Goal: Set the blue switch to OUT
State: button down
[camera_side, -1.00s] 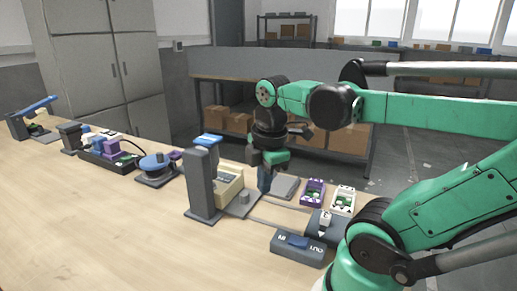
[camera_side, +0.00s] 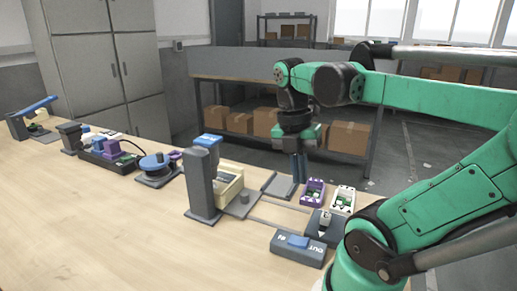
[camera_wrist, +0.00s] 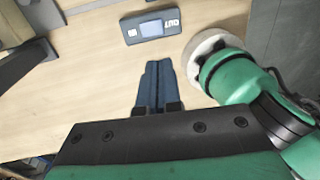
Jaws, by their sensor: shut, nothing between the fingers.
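The blue switch (camera_side: 298,242) is a rocker on a grey box near the front right of the table, labelled IN at its left end and OUT at its right end. It also shows at the top of the wrist view (camera_wrist: 152,28), with OUT at the right. I cannot tell for sure which end of the rocker is pressed down. My gripper (camera_side: 299,180) points down with its fingers together and empty, behind the switch box and clear of it. The shut fingertips also show in the wrist view (camera_wrist: 158,66), apart from the box.
A purple box (camera_side: 313,192) and a white box (camera_side: 343,201) stand just right of my gripper. A small grey box with a light knob (camera_side: 325,224) sits close behind the switch. A tall grey post (camera_side: 201,186) rises to the left. The table front is clear.

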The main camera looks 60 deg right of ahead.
aim_at(298, 239)
jog(key=f, duration=0.4)
jog(key=s+f, duration=0.1)
jog(key=f, duration=0.3)
jog(key=s+f, duration=0.1)
jog(key=f, duration=0.3)
jog(key=shift+f, duration=0.65)
jog(key=shift+s, duration=0.1)
jog(key=shift+f+t, duration=0.2)
jog(key=shift+t, duration=0.1)
jog(key=shift+w+r, duration=0.2)
jog(key=shift+w, duration=0.55)
jog(key=shift+r, duration=0.15)
notch_tip(298, 239, up, 14)
jog(key=w, duration=0.2)
jog(key=shift+f, duration=0.2)
